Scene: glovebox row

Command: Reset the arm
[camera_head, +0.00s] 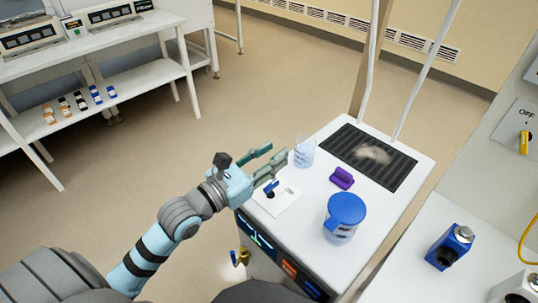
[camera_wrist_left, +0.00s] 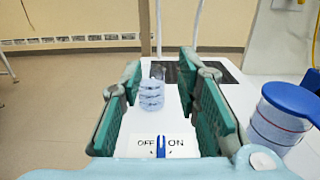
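My left arm reaches in from the left in the head view. Its left gripper (camera_head: 270,160) is open and empty, with its teal fingers spread apart, above the left edge of a white-topped unit (camera_head: 310,220). In the left wrist view the open fingers (camera_wrist_left: 160,75) frame a clear beaker (camera_wrist_left: 151,95) with bluish contents, which stands beyond them on the white top. The beaker also shows just right of the fingertips in the head view (camera_head: 304,154). A switch plate (camera_head: 284,201) marked OFF and ON, with a blue lever, lies close beside the gripper. My right gripper is not in view.
A blue-lidded jug (camera_head: 344,214) and a purple item (camera_head: 342,178) stand on the white top, before a dark ribbed panel (camera_head: 345,150). A blue device (camera_head: 449,246) sits on the right-hand bench. A white shelf bench (camera_head: 100,45) stands at left. Open floor lies between.

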